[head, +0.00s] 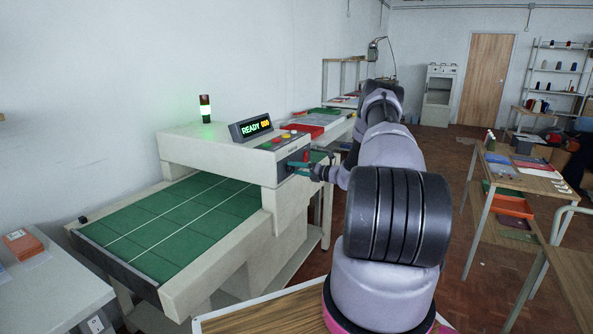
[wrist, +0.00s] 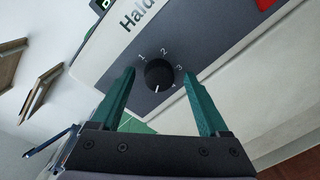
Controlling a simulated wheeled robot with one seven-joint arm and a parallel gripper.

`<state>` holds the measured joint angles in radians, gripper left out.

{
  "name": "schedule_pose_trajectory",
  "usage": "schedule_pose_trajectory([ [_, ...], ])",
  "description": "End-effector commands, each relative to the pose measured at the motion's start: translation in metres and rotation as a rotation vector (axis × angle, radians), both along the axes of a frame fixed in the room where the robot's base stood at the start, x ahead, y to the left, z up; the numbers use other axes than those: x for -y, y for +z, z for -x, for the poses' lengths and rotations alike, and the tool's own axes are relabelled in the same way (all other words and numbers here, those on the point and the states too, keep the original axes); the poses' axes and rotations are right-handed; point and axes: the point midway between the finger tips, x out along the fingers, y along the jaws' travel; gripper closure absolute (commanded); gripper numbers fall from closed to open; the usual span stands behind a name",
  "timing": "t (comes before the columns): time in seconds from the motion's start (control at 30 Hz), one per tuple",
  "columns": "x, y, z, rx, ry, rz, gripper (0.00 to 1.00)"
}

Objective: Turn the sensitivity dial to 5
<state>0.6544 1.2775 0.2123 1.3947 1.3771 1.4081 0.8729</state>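The sensitivity dial (wrist: 159,73) is a round black knob on the dark grey panel (wrist: 200,45) of the machine. White numerals 1, 2 and 3 show around it, with a small mark at its lower right that may be a 4. A white pointer line on the knob points down, slightly left. No 5 is legible. My gripper (wrist: 161,73) is open, with one teal finger on each side of the knob and a gap to it on both sides. In the head view my gripper (head: 300,168) is at the machine's end panel, and the dial cannot be made out there.
The machine housing (head: 220,147) stands over a green belt (head: 165,225). Coloured buttons sit on top. A red piece (wrist: 265,4) is near the panel. A shelved table (head: 500,195) stands at right.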

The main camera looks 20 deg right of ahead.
Motion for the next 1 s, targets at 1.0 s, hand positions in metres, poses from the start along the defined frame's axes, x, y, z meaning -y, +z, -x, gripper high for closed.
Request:
schedule_pose_trajectory([
  [1.0,0.063,0.006,0.086,0.001,0.001,0.001,0.22],
])
